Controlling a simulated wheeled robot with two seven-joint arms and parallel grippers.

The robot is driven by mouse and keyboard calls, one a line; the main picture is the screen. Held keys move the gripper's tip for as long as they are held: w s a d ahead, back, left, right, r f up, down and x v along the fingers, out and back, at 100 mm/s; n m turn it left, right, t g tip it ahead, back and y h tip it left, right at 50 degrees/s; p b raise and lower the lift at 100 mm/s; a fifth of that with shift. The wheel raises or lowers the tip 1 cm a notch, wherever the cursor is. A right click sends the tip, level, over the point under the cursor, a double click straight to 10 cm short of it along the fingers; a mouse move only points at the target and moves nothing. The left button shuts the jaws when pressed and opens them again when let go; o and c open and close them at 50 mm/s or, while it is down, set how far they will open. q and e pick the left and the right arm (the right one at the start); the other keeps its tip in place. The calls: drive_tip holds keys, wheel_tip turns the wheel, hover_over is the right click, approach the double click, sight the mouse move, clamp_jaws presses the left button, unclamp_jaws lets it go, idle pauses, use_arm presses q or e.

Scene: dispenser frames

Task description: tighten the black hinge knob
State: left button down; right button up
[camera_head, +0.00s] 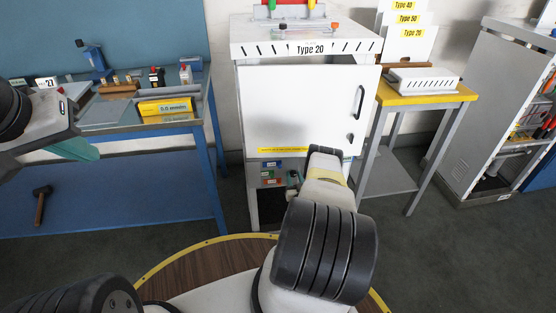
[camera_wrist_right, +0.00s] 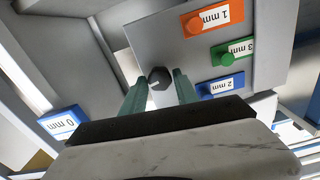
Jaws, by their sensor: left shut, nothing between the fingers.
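The black hinge knob (camera_wrist_right: 158,77) shows in the right wrist view on a grey panel, with a small light mark on its face. My right gripper (camera_wrist_right: 159,90) is open, its two green fingers on either side of the knob near its lower edge. I cannot tell whether they touch it. In the head view my right gripper (camera_head: 293,188) is low in front of the white Type 20 dispenser (camera_head: 300,105), mostly hidden by my own arm. The knob cannot be made out there. My left gripper (camera_head: 78,149) is shut and empty at the far left, near the blue workbench.
Beside the knob are orange 1 mm (camera_wrist_right: 215,18), green 3 mm (camera_wrist_right: 233,48) and blue 2 mm (camera_wrist_right: 220,86) labels. A blue 0 mm label (camera_wrist_right: 59,122) is at the left. A yellow-topped side table (camera_head: 425,95) stands right of the dispenser; the blue workbench (camera_head: 150,130) stands left.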

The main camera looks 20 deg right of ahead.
clamp_jaws()
drive_tip(key=shift+m, duration=0.4)
drive_tip(key=m, duration=0.3)
drive_tip(key=shift+d+m, duration=0.1)
drive_tip(key=shift+m, duration=0.3)
drive_tip(key=m, duration=0.4)
drive_tip(key=shift+f+m, duration=0.1)
drive_tip(key=shift+m, duration=0.2)
drive_tip(key=m, duration=1)
drive_tip(key=shift+f+m, duration=0.1)
drive_tip(key=shift+m, duration=0.2)
drive_tip(key=shift+s, duration=0.1)
